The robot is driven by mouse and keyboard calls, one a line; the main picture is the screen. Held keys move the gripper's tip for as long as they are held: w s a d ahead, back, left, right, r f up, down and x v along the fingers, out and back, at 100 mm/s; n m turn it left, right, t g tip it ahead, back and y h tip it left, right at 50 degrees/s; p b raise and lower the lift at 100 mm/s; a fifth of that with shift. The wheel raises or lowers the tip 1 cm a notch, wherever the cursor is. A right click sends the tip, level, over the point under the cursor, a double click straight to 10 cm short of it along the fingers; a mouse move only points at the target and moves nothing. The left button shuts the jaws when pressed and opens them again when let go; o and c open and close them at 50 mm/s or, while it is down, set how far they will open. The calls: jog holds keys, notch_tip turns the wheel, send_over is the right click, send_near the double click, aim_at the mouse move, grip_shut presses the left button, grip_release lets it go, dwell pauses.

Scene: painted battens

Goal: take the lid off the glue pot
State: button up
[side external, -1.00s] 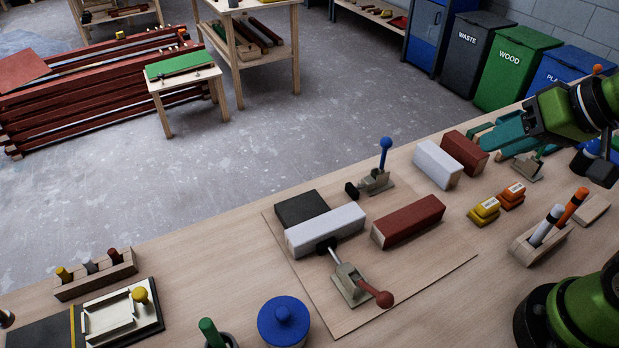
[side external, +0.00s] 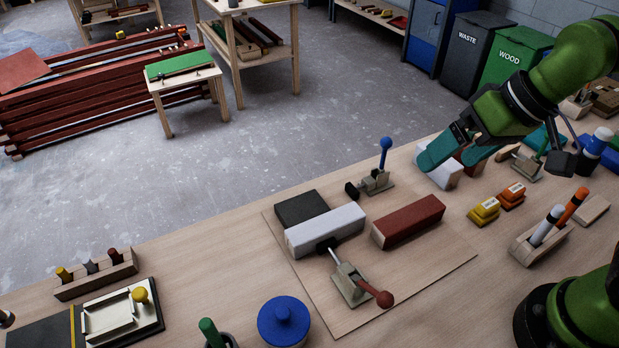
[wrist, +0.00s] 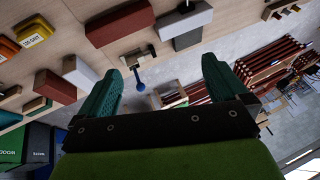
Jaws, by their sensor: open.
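The glue pot, at the front edge of the bench in the side view, shows as a round blue lid with a knob (side external: 284,322). The lid sits on it, and the pot's body is mostly hidden beneath. My gripper (side external: 452,158), with teal fingers, is at the back right, over or in front of a white block, far from the pot. In the wrist view my gripper (wrist: 162,75) has its fingers wide apart with nothing held between them. I cannot make out the pot in the wrist view.
A board (side external: 428,276) holds a white batten (side external: 326,230), a red batten (side external: 408,221) and two clamps, one with an upright blue handle (side external: 385,154). Sanding blocks (side external: 485,211) and a pen holder (side external: 540,243) are right.

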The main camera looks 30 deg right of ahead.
jog(key=w+a+f+n+g, duration=0.1)
jog(key=w+a+n+g, duration=0.15)
jog(key=a, duration=1.15)
jog(key=m+g+h, duration=0.2)
jog(key=m+h, duration=0.1)
jog(key=m, duration=0.3)
send_over(282, 312)
notch_tip(282, 312, down, 12)
jog(key=shift+w+a, duration=0.15)
jog(key=shift+f, duration=2.7)
jog(key=shift+c, duration=0.5)
jog(key=c, duration=0.7)
